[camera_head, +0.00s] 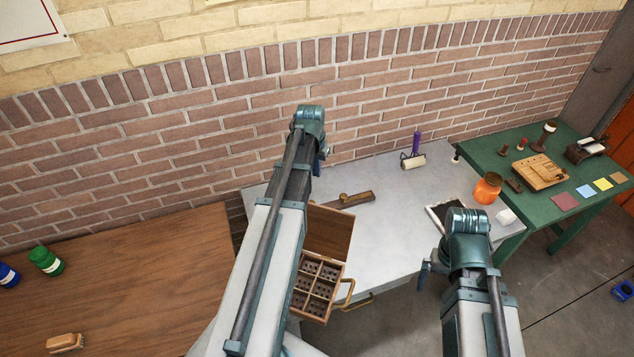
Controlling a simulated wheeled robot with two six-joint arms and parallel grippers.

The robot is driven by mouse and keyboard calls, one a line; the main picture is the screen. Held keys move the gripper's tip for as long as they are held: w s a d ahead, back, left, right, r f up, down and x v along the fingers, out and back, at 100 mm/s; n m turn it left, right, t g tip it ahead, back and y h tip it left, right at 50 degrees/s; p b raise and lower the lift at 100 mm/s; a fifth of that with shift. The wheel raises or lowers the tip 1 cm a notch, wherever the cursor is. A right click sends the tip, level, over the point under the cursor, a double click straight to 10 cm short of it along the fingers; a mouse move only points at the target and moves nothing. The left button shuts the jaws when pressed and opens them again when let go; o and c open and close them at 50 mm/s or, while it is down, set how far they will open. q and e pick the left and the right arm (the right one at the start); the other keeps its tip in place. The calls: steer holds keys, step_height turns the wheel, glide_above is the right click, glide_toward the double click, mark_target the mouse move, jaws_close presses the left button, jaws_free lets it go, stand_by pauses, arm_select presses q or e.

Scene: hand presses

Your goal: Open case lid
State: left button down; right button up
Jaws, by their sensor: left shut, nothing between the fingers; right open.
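The wooden case (339,291) sits near the front edge of the grey table, partly hidden behind my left arm. Its divided compartments show, with small dark pieces in them. Its lid (332,232) is raised at the far side of the compartments, with its inner face visible; its exact angle is hard to judge. A brass handle (349,292) shows at the case's right front. My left gripper (321,152) is shut and empty, mostly hidden behind its wrist, beyond the lid in the picture. My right gripper (428,270) is open, partly hidden by its wrist, right of the case.
A wooden tool (347,199) lies behind the lid. A roller (412,160), a dark-framed tray (443,211) and an orange jar (487,188) stand farther right. The grey table (390,230) is clear between case and tray. A brown table (150,285) is at left, a green one (535,207) at right.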

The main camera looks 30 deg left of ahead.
mark_target(309, 206)
arm_select(q)
step_height(309, 206, down, 10)
steer(key=w+b, duration=0.2)
steer(key=b, duration=0.8)
steer(key=s, duration=0.2)
steer(key=s+r+p, duration=0.1)
steer(key=s, duration=0.1)
steer(key=shift+s+d, duration=0.1)
steer(key=shift+d, duration=0.1)
steer(key=shift+t, duration=0.6)
steer(key=s, duration=0.1)
steer(key=s+r+p, duration=0.1)
steer(key=s, duration=0.1)
steer(key=s+d, duration=0.1)
steer(key=shift+s+r, duration=0.3)
steer(key=shift+s, duration=0.1)
steer(key=shift+w, duration=0.1)
steer(key=shift+w+a, duration=0.1)
